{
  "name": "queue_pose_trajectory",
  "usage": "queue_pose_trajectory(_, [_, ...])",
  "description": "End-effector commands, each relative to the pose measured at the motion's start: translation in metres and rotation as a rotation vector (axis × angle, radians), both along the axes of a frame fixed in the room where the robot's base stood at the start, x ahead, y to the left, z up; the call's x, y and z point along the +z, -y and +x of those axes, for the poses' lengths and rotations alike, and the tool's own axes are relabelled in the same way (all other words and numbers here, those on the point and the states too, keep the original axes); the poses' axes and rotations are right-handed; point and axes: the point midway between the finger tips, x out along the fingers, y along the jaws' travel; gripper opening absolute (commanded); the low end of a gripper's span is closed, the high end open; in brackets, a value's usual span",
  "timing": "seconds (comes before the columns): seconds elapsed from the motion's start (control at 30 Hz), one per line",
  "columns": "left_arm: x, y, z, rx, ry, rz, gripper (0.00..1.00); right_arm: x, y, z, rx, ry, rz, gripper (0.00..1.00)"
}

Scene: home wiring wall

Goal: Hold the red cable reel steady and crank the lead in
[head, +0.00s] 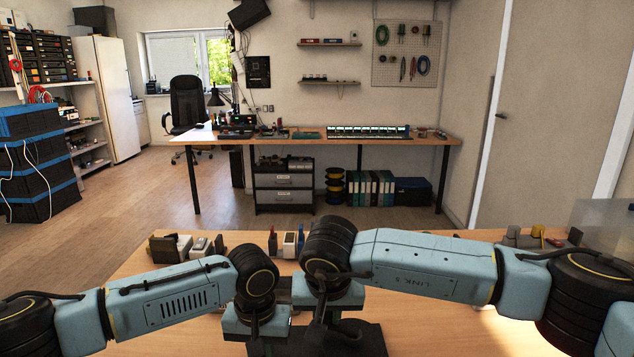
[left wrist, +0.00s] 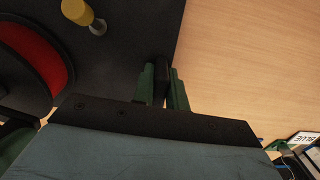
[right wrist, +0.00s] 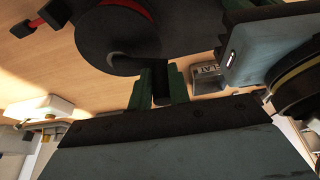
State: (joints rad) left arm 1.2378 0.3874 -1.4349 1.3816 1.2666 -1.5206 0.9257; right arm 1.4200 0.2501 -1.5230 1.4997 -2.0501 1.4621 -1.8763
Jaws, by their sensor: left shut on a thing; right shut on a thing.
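The red cable reel (left wrist: 38,48) shows in the left wrist view as a red drum between dark discs, over a black base (left wrist: 125,45). A yellow crank knob (left wrist: 78,12) on a metal pin stands free of the fingers there. My left gripper (left wrist: 163,84) is shut on a narrow black piece at the base's edge. In the right wrist view the reel's dark disc (right wrist: 115,40) is just beyond my right gripper (right wrist: 161,84), which is shut on a dark piece beside it; its exact part is unclear. In the head view my arms hide the reel and both fingertips.
A red plug-like piece (right wrist: 35,24) lies at the upper left in the right wrist view. A grey labelled box (right wrist: 207,78) is close right of the right fingers. Several small items line the table's far edge. Bare wood (left wrist: 250,60) lies right of the base.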

Motion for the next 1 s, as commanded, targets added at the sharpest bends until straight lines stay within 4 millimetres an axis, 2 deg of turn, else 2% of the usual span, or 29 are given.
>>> queue_pose_trajectory(0.47, [0.001, 0.004, -0.001, -0.008, 0.001, -0.007, 0.00, 0.001, -0.003, 0.000, 0.006, 0.002, 0.006, 0.00])
queue_pose_trajectory(0.77, [0.001, 0.003, -0.001, -0.007, 0.000, -0.006, 0.00, 0.001, 0.003, 0.014, 0.002, 0.003, 0.006, 0.00])
queue_pose_trajectory(1.0, [0.000, 0.001, -0.001, -0.004, -0.001, -0.002, 0.00, 0.001, 0.006, 0.016, -0.001, 0.003, 0.001, 0.00])
